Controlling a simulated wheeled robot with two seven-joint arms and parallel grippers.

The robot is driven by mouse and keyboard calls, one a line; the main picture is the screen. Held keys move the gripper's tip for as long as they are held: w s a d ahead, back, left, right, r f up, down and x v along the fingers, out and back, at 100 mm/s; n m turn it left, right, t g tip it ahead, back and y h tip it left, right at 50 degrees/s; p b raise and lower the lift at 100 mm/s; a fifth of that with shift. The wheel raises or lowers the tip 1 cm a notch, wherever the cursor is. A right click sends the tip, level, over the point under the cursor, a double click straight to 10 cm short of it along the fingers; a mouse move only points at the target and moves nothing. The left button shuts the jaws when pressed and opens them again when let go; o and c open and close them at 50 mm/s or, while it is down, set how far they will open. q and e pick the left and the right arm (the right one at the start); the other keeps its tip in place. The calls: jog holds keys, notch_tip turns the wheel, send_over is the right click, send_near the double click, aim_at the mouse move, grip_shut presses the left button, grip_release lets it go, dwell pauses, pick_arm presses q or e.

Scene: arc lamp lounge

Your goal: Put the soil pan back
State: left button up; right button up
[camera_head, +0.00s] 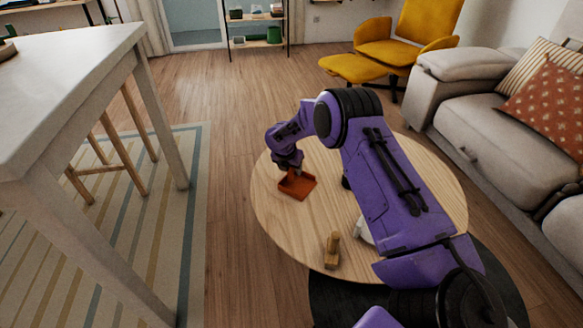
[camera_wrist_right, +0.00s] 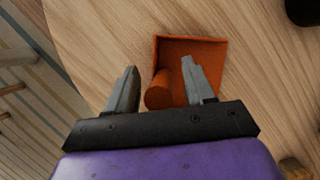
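The soil pan (camera_head: 297,186) is a rust-orange square scoop lying on the round wooden table, near its left edge. In the right wrist view the pan (camera_wrist_right: 205,52) shows its raised rims and a short round handle. My right gripper (camera_head: 289,168) is over the pan in the head view. In the right wrist view the right gripper (camera_wrist_right: 160,80) is open, with one finger on each side of the handle and visible gaps between. Whether the fingers are level with the handle or above it, I cannot tell. My left gripper is not in view.
The round table (camera_head: 290,222) also holds a wooden-handled object (camera_head: 332,250) near the front and a white item (camera_head: 364,231) partly behind my right arm. A grey sofa (camera_head: 470,105) stands right, a tall white table (camera_head: 70,80) left, and a shelf (camera_head: 256,42) at the back.

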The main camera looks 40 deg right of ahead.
jog(key=shift+r, duration=0.4)
jog(key=p+v, duration=0.3)
jog(key=v, duration=0.8)
jog(key=shift+a+r, duration=0.2)
jog(key=shift+r, duration=0.15)
